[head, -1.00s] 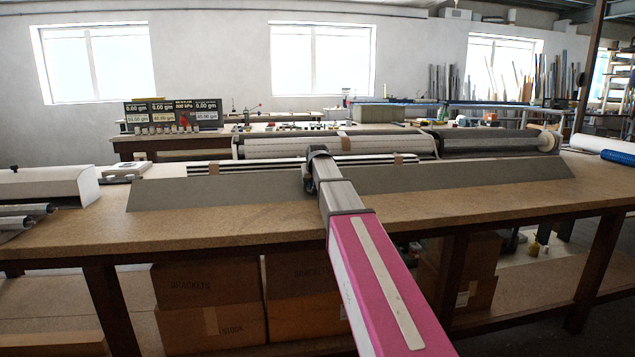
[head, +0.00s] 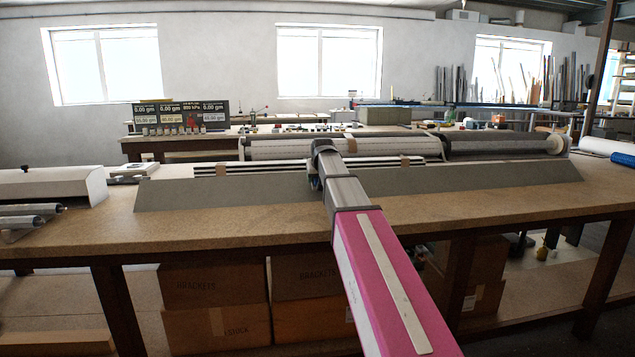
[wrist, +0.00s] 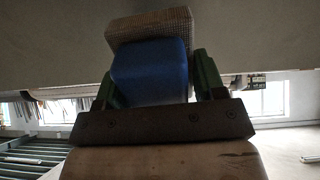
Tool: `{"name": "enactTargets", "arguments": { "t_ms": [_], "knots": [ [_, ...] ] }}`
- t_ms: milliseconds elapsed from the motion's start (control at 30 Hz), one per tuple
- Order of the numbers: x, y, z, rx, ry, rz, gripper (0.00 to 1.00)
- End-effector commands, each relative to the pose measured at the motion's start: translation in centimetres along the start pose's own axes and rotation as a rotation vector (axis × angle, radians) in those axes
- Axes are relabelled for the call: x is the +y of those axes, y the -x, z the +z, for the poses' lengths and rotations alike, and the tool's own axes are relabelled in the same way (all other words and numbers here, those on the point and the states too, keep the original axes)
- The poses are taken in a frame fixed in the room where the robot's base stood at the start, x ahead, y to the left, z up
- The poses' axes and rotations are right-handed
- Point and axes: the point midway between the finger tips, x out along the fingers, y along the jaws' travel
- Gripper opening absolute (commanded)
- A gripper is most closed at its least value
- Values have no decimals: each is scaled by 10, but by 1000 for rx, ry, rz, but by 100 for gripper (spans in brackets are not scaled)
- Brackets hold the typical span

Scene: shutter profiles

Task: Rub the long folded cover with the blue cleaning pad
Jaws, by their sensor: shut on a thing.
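The long folded cover (head: 230,191) is a grey, sloped length lying along the front of the workbench. My arm crosses in front of its middle, and my gripper is mostly hidden behind the arm there in the head view. In the wrist view my gripper (wrist: 156,75) has its green fingers shut on the sides of the blue cleaning pad (wrist: 150,72). The pad has a brown textured face (wrist: 150,25) at its far end. The cover's grey surface (wrist: 60,40) fills the top of the wrist view, close to that face. I cannot tell whether they touch.
The wooden workbench (head: 240,228) is clear in front of the cover. A white housing (head: 55,187) and metal rollers (head: 25,220) lie at the left. Long rolls (head: 500,145) lie behind the cover. Cardboard boxes (head: 215,290) stand below the bench.

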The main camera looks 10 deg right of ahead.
Motion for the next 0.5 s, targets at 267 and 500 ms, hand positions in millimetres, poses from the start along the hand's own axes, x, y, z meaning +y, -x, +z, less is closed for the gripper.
{"name": "enactTargets", "arguments": {
  "t_ms": [267, 500],
  "knots": [
    [0, 18, 0, 1, 0, 0, 38],
    [0, 18, 0, 1, 0, 0, 38]
  ]
}}
